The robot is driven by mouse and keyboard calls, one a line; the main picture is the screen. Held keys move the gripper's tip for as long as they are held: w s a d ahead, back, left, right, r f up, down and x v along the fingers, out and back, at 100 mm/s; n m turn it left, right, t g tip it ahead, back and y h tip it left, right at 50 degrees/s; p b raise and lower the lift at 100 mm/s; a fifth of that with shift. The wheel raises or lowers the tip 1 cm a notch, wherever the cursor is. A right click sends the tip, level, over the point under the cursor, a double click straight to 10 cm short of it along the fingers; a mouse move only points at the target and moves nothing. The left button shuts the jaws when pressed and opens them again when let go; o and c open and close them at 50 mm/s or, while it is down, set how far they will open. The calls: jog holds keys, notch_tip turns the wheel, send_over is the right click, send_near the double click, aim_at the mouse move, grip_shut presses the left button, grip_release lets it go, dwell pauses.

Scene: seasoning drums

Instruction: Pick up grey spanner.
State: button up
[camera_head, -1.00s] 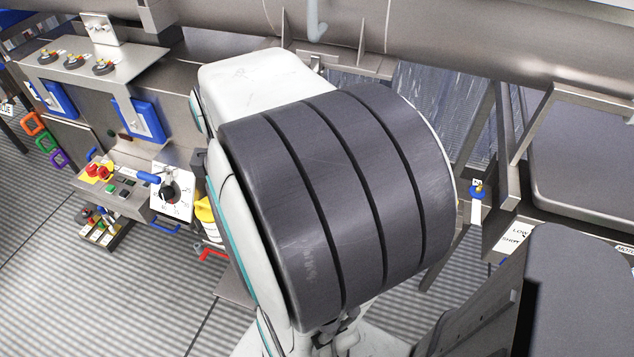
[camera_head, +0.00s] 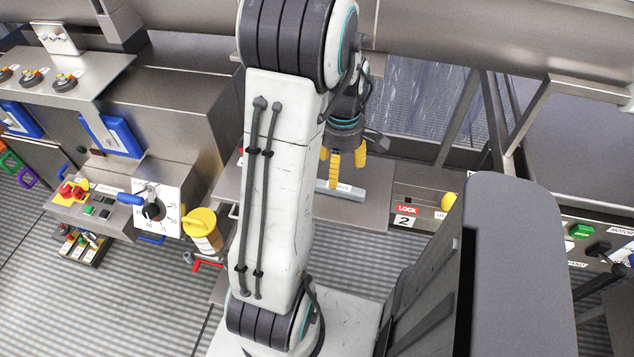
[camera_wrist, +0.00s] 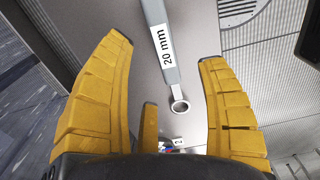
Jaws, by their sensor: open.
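The grey spanner (camera_head: 352,194) lies on a grey metal shelf in the head view, partly hidden by my gripper (camera_head: 343,172). In the wrist view the spanner (camera_wrist: 173,76) runs from the top edge down to a ring end. It has a white "20 mm" label. My gripper (camera_wrist: 162,55) has yellow fingers, spread apart and empty. In the wrist view the spanner shows between the left and right fingers, with the ring end nearest the palm. The gap between fingers and spanner is hard to judge.
The metal shelf (camera_head: 376,215) carries the spanner. To its right is a panel with a red LOCK label (camera_head: 407,210). A yellow-lidded container (camera_head: 203,232) and a dial panel (camera_head: 155,207) stand at left. A large pipe (camera_head: 450,50) crosses the back.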

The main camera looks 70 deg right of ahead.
jog(key=shift+w+a+f, duration=0.1)
jog(key=shift+w+f, duration=0.2)
jog(key=shift+w, duration=0.3)
jog(key=shift+w+f, duration=0.15)
jog(key=shift+f, duration=0.2)
jog(key=shift+s+f, duration=0.25)
jog(key=shift+f, duration=0.3)
jog(key=shift+w+f, duration=0.15)
jog(key=shift+f, duration=2.3)
grip_shut()
jog(key=shift+r, duration=0.15)
